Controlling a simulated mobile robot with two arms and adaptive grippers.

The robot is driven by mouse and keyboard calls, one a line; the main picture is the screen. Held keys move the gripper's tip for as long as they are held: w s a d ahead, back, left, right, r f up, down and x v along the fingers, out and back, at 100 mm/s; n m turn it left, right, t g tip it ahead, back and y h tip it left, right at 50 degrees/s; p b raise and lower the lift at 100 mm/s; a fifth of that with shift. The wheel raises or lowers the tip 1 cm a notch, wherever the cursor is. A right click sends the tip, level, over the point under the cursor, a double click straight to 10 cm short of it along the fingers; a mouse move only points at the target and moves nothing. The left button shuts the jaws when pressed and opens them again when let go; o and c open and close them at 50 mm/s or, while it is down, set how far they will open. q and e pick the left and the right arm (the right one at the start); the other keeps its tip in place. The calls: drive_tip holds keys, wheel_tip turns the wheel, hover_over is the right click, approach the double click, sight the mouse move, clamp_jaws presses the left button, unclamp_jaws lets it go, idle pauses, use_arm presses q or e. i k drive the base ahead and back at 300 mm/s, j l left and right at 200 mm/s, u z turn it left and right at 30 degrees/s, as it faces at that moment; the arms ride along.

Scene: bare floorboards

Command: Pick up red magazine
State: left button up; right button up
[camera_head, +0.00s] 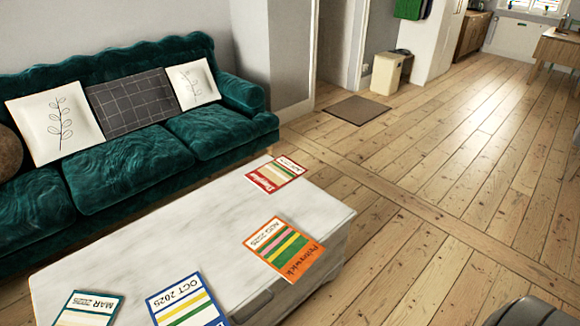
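A red-bordered magazine (275,174) lies flat on the far end of the white coffee table (200,235). It has a white title area and coloured stripes. Its far corner is close to the table's far edge. An orange magazine (285,248) marked AUG 2025 lies nearer, by the table's right edge. A blue magazine (186,302) marked OCT 2025 and a green-teal one (88,310) marked MAR 2025 lie at the near end, partly cut off by the picture's bottom edge. Neither of my grippers shows in the head view.
A teal sofa (135,160) with cushions stands left of the table, close along its side. Open floorboards (440,190) lie to the right. A doormat (358,110) and a beige bin (386,73) are farther back. A dark rounded shape (530,313) shows at bottom right.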

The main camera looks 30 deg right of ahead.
sight(277, 174)
drive_tip(key=l+z, duration=0.1)
drive_tip(key=z, duration=0.35)
drive_tip(key=i+l+z, duration=0.1)
drive_tip(key=z, duration=0.35)
drive_tip(key=l+z, duration=0.1)
drive_tip(key=z, duration=0.35)
drive_tip(key=i+z, duration=0.15)
drive_tip(key=z, duration=0.7)
drive_tip(key=i+z, duration=0.35)
drive_tip(key=i, duration=1.6)
drive_tip(key=i+j+u, duration=0.1)
drive_tip(key=i+u, duration=0.35)
drive_tip(key=i, duration=0.15)
drive_tip(key=i+l+u, duration=0.1)
drive_tip(key=i+u, duration=0.4)
drive_tip(key=i+l+u, duration=0.45)
drive_tip(key=i, duration=0.25)
drive_tip(key=i+j+u, duration=0.3)
drive_tip(key=i+u, duration=0.15)
drive_tip(key=i+j+u, duration=0.1)
drive_tip(key=i+u, duration=0.35)
drive_tip(key=i, duration=0.15)
drive_tip(key=i+u, duration=0.5)
drive_tip(key=i+z, duration=0.35)
drive_tip(key=i, duration=1.5)
drive_tip(key=i+u, duration=0.15)
drive_tip(key=u, duration=1.8)
